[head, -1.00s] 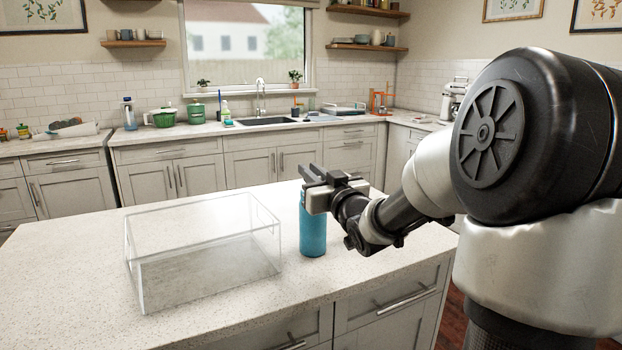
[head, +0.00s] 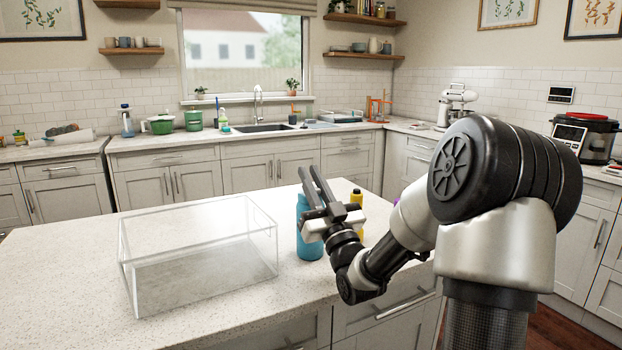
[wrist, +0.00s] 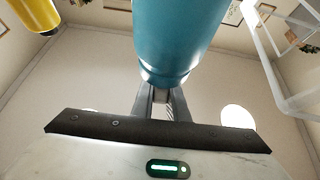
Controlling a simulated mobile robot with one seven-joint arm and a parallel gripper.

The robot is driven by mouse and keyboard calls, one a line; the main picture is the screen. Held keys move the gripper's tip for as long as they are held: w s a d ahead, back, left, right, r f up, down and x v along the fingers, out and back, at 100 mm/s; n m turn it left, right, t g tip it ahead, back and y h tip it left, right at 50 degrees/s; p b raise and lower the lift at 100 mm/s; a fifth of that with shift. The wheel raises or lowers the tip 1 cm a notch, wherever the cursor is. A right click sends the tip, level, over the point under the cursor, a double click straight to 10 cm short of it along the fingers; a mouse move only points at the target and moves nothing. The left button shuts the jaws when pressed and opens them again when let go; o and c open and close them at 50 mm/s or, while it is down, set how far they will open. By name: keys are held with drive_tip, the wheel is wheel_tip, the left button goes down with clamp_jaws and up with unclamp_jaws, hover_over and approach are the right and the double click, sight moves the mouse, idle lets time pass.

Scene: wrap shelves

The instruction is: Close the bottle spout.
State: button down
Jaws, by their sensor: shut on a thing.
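A blue bottle (head: 309,250) stands upright on the island counter. My gripper (head: 309,170) is at its upper part, on the near right side, with both fingers tilted up and to the left. In the wrist view the blue bottle (wrist: 180,35) fills the upper middle, and my fingers (wrist: 160,95) run close together behind its end. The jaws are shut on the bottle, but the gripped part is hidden. The spout does not show clearly in either view, so I cannot tell its angle.
A clear open box (head: 125,262) sits left of the bottle on the counter (head: 60,280). A yellow bottle (head: 357,198) stands just behind my gripper to the right, and it shows in the wrist view (wrist: 38,12). The counter's front left is clear.

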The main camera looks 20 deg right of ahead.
drive_tip(key=c, duration=1.7)
unclamp_jaws()
drive_tip(key=shift+s, duration=0.1)
drive_tip(key=shift+s+f, duration=0.3)
drive_tip(key=s, duration=0.9)
drive_tip(key=s+f, duration=0.1)
drive_tip(key=s, duration=0.3)
drive_tip(key=shift+s, duration=0.4)
